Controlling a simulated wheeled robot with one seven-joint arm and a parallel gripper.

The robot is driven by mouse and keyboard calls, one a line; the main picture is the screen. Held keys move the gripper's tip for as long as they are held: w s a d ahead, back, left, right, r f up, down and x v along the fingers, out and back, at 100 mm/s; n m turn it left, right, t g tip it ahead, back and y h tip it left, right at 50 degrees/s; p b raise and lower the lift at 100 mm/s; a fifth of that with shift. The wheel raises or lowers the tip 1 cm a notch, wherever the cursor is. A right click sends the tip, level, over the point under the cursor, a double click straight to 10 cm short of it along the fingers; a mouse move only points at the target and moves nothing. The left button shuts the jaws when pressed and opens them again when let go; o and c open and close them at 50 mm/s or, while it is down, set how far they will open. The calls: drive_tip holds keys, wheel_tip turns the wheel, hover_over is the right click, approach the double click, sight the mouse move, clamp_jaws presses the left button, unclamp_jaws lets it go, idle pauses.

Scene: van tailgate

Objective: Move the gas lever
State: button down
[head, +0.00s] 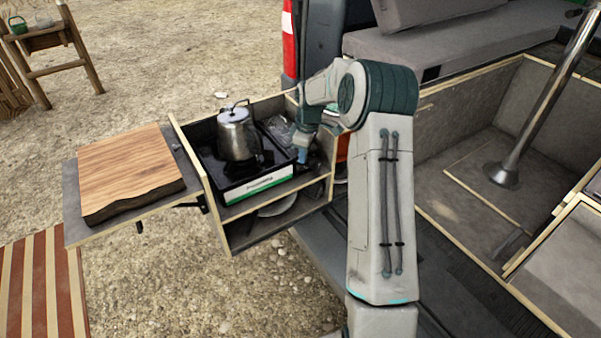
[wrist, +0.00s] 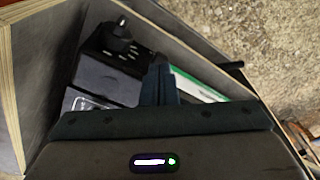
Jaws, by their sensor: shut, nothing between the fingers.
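A black camping stove (head: 235,182) with a white and green front strip sits in the pull-out wooden box. My gripper (head: 302,158) points down at the right end of the stove, its fingers shut and empty. In the wrist view my gripper (wrist: 160,66) has its fingers together over the stove, beside the white and green strip (wrist: 200,86). A black stove part (wrist: 118,45) with a raised knob-like piece shows beyond the fingers. I cannot make out the gas lever for certain. The fingers may hide it, and contact cannot be told.
A steel kettle (head: 238,135) stands on the stove, left of my gripper. The box's wooden wall (wrist: 35,75) rises close on the left in the wrist view. A wooden board (head: 128,170) lies on the side shelf. A plate (head: 277,206) lies in the lower compartment.

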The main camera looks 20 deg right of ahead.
sight(302, 167)
drive_tip(key=shift+f+b, duration=0.4)
drive_tip(key=shift+f, duration=0.8)
wheel_tip(302, 167, down, 2)
drive_tip(key=shift+a+f+b, duration=0.1)
drive_tip(key=shift+b, duration=0.6)
drive_tip(key=shift+r, duration=0.25)
drive_tip(key=shift+s+d+r+p, duration=0.15)
drive_tip(key=shift+s+d+r, duration=0.1)
drive_tip(key=shift+s+d, duration=0.3)
drive_tip(key=shift+s+d+r+p, duration=0.2)
drive_tip(key=shift+s+d, duration=0.15)
drive_tip(key=shift+d, duration=0.35)
